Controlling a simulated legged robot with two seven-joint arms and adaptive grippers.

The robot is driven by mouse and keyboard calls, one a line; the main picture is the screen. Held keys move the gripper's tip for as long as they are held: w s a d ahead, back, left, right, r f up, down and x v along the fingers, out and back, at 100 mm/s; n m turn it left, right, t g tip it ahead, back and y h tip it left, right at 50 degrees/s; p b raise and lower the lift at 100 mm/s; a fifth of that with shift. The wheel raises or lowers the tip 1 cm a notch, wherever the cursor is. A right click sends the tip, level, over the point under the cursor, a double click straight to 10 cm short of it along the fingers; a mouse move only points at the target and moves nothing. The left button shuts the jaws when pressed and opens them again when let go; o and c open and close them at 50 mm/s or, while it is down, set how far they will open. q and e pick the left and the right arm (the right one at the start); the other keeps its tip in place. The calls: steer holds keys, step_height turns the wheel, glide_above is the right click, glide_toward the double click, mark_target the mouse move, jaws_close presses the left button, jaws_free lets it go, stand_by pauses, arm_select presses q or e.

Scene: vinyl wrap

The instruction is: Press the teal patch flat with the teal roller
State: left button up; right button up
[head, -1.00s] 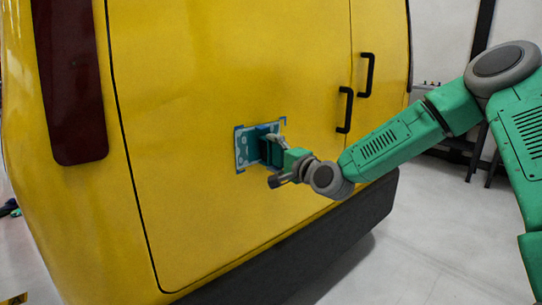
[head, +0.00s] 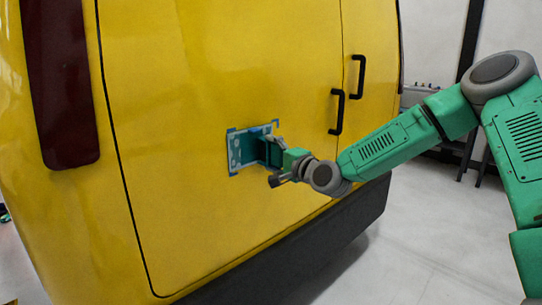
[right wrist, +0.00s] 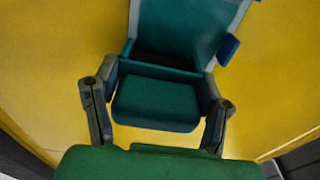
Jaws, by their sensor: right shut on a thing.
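The teal patch (head: 235,150) lies on the yellow rear door of a van, with a pale border, pale spots on its left part and small blue marks at its corners. It also shows in the right wrist view (right wrist: 185,30). My right gripper (head: 277,148) is shut on the teal roller (right wrist: 155,102), whose block sits between the two fingers. In the head view the roller (head: 265,154) stands in front of the right part of the patch and hides some of it. It seems to be at the patch's surface, but I cannot tell contact for sure. My left gripper is out of view.
The yellow door (head: 200,215) is bare around the patch. Two black handles (head: 337,112) stick out to the right. A dark bumper (head: 320,245) runs below, and a dark red tail light (head: 62,95) is at the left. Grey floor is open at the right.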

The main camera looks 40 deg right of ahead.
steer(key=shift+d, duration=1)
steer(key=shift+w+d, duration=0.15)
steer(key=shift+d, duration=0.65)
steer(key=s+p, duration=0.6)
steer(key=s, duration=0.1)
steer(key=shift+d, duration=0.25)
